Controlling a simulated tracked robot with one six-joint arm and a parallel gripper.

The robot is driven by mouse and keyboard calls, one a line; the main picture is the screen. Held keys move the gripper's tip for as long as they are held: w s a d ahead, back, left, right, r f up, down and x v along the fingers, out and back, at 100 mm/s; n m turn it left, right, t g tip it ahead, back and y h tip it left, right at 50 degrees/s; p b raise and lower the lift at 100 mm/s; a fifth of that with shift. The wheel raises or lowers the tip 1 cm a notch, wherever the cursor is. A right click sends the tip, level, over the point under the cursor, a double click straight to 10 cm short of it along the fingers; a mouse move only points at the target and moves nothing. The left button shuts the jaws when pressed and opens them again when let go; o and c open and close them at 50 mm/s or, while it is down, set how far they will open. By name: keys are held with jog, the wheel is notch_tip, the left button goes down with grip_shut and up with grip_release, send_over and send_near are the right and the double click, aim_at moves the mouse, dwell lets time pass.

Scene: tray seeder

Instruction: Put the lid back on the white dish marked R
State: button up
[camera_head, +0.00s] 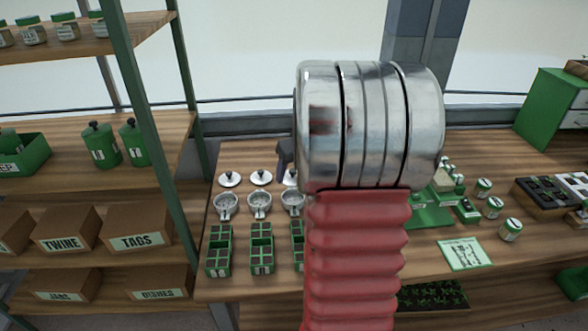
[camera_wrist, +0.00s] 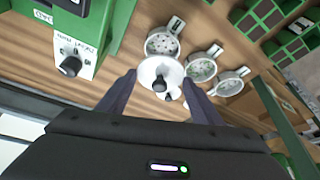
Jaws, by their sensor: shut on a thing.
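Three small dishes with tags stand in a row on the bench: left (camera_head: 227,206), middle (camera_head: 259,205) and right (camera_head: 292,204). The right dish, with dark specks inside, is nearest my gripper in the wrist view (camera_wrist: 163,43). I cannot read an R on any tag. A white lid with a knob (camera_wrist: 160,75) is between my gripper's fingertips (camera_wrist: 159,78), beside that dish, which is open. My gripper is shut on this lid; whether it touches the bench is unclear. Two other lids lie behind the left (camera_head: 230,179) and middle (camera_head: 261,177) dishes. My arm hides much of the gripper.
Green seedling trays (camera_head: 218,250) stand in front of the dishes. Shelving (camera_head: 155,120) rises at the left. Small jars (camera_head: 510,230) and a printed card (camera_head: 464,254) lie on the right. A box with a black dial (camera_wrist: 72,62) stands near my gripper.

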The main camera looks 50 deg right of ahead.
jog(key=shift+f, duration=0.1)
jog(key=shift+f, duration=3.1)
jog(key=shift+f, duration=0.1)
dwell(0.4)
jog(key=o, duration=1.1)
jog(key=shift+o, duration=0.6)
jog(key=o, duration=0.4)
jog(key=shift+c, duration=0.2)
jog(key=shift+r, duration=0.2)
